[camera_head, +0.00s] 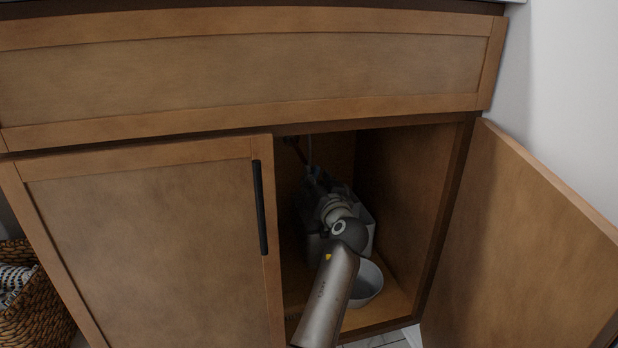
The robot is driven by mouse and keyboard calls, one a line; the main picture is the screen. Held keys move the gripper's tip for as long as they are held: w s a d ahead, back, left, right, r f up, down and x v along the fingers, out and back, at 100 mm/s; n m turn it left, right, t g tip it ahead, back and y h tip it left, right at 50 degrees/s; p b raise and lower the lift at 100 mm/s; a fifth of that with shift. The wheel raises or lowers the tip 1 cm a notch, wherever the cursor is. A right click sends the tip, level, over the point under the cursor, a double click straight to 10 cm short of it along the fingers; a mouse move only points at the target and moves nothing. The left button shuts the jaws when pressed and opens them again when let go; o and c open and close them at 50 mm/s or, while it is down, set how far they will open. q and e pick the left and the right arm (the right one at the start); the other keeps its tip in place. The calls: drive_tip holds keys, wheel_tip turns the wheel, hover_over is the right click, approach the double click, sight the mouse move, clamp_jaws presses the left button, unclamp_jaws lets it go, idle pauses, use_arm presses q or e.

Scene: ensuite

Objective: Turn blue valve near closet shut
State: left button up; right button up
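My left arm reaches up from the bottom of the head view through the open right side of a wooden vanity cabinet. My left gripper (313,178) is deep inside, near the back of the compartment. It is dark and small there, so I cannot tell whether its fingers are open or shut. A thin red line (298,151), perhaps a pipe, shows just above and left of it. I cannot make out the blue valve clearly; the gripper and shadow may cover it. My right gripper is not in view.
The right cabinet door (530,235) stands swung open. The left door (150,250), with a black handle (260,207), is closed. A whitish bin (368,284) stands on the cabinet floor beside my arm. A woven basket (38,312) is at the far left.

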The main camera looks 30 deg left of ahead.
use_arm(q)
drive_tip(key=shift+w, duration=0.1)
drive_tip(key=shift+c, duration=0.3)
clamp_jaws()
